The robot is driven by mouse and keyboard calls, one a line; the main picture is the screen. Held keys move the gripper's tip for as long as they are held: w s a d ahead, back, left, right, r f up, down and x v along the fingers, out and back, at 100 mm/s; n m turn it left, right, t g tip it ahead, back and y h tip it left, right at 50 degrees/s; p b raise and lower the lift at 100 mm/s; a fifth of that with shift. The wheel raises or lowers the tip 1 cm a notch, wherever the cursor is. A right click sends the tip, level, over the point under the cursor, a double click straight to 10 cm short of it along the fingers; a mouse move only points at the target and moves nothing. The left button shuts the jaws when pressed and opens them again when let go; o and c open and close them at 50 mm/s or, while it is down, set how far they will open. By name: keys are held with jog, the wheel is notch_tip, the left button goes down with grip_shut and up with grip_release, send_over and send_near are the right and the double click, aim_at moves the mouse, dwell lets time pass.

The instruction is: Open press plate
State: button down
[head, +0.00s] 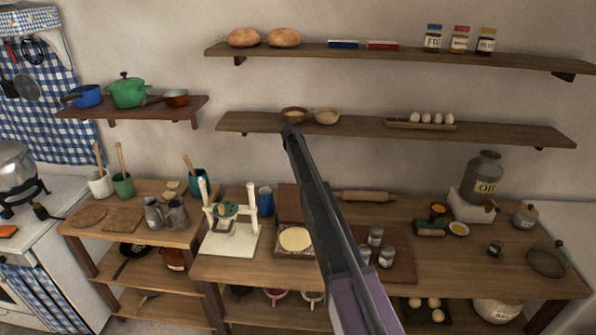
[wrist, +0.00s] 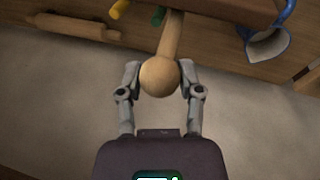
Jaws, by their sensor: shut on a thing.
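The wooden press has a base (head: 280,256) with a pale round disc (head: 295,238) lying on it. Its brown plate (head: 289,203) stands about upright behind the disc, partly hidden by my arm. In the wrist view a wooden handle with a round knob (wrist: 160,78) sticks out from a brown edge (wrist: 215,10), which looks like the plate. My gripper (wrist: 160,72) is shut on the knob, one finger on each side. My gripper is hidden in the head view.
A blue jug (head: 265,200) stands left of the plate, and a rolling pin (head: 365,196) lies to the right. A white stand (head: 231,238) is further left. Jars (head: 386,257) stand right of my arm. A shelf (head: 400,130) with bowls and eggs hangs above.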

jog(key=shift+w, duration=0.2)
jog(key=shift+c, duration=1.3)
grip_release()
jog(key=shift+w+f, duration=0.1)
jog(key=shift+f, duration=0.05)
jog(key=s+d+f+y+b, duration=0.1)
jog(key=s+d+f+b, duration=0.1)
jog(key=s, duration=1.6)
jog(key=s+d+f+b, duration=0.3)
jog(key=s+f+b, duration=0.1)
jog(key=s, duration=1.5)
jog(key=s+d+f+g+y+b, duration=0.1)
jog(key=s+d+f+b, duration=0.2)
jog(key=s, duration=1.6)
jog(key=shift+s+d+f+y, duration=0.15)
jog(key=shift+s+d+y, duration=0.05)
jog(key=shift+d+y, duration=0.1)
jog(key=shift+a, duration=0.1)
